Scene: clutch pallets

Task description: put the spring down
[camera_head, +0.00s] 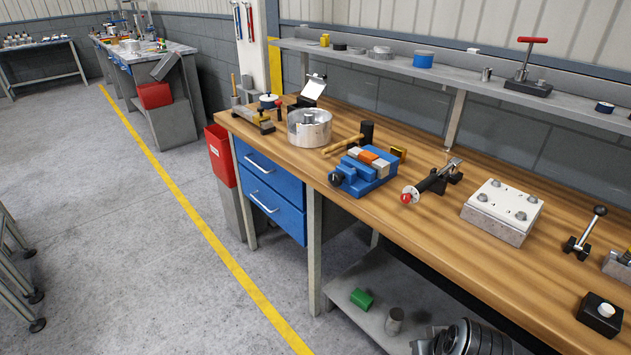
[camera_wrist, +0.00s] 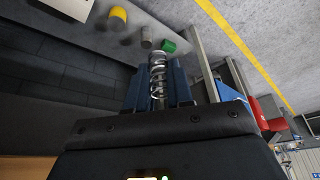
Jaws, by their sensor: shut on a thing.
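The spring (camera_wrist: 157,72) is a bright metal coil in the wrist view. It stands lengthwise between the two blue fingers of my gripper (camera_wrist: 158,86), with its far end sticking out past the fingertips. My gripper is shut on it. The lower end of the spring is hidden by the dark gripper body. Neither the spring nor my gripper shows in the head view.
The low shelf (camera_head: 346,303) under the workbench (camera_head: 408,218) holds a green block (camera_head: 362,298), a grey cylinder (camera_head: 394,320) and dark round parts (camera_head: 470,340). The green block (camera_wrist: 169,46) also shows in the wrist view, near a yellow cylinder (camera_wrist: 120,13).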

